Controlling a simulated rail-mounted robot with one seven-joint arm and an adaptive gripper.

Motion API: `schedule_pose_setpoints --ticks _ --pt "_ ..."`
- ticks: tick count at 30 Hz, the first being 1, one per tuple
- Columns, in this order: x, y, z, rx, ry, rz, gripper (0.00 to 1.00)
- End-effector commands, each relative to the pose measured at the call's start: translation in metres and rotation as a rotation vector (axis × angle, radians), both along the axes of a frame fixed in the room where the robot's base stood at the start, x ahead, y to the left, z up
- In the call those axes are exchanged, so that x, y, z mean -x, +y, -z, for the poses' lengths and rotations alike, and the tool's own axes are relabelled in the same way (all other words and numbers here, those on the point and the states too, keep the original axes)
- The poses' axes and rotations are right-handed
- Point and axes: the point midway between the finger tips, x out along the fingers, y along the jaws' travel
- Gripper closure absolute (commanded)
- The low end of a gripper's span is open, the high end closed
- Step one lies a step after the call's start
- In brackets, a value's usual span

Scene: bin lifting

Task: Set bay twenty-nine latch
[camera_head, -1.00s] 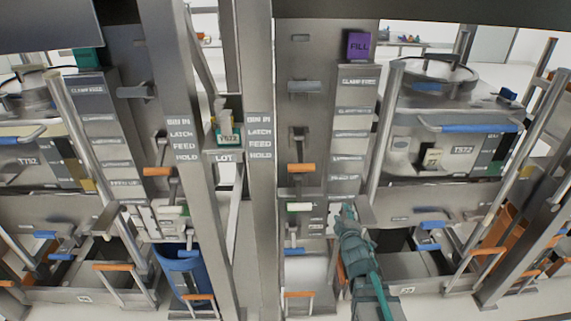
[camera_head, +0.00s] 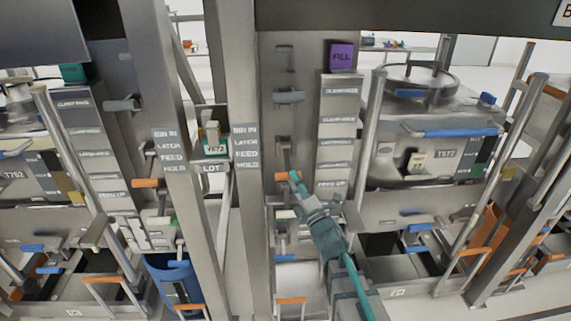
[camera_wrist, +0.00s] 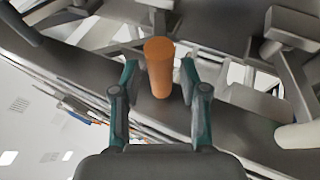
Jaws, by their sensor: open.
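An orange-tipped latch handle (camera_head: 281,176) sticks out from the right-hand grey panel (camera_head: 290,70), below two grey levers. My gripper (camera_head: 295,181) is at this handle, reaching up from the lower right. In the wrist view the orange grip (camera_wrist: 159,68) stands between the two teal fingers of my gripper (camera_wrist: 159,80). The fingers are open, one on each side, with a gap visible around the grip. No bay number is readable.
A purple FILL block (camera_head: 341,57) tops the label column at right. A steel bin (camera_head: 425,125) with a blue handle stands farther right. A similar orange handle (camera_head: 147,183) is on the left panel. A white-gripped lever (camera_wrist: 298,134) is close at the right in the wrist view.

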Motion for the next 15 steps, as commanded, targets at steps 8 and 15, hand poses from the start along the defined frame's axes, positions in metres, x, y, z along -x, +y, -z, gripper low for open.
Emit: schedule_pose_setpoints --ticks 8,15 --pt "-0.039 0.025 -0.020 0.000 0.001 -0.001 0.56" --pt "-0.048 0.032 -0.024 -0.002 0.001 -0.001 0.56"
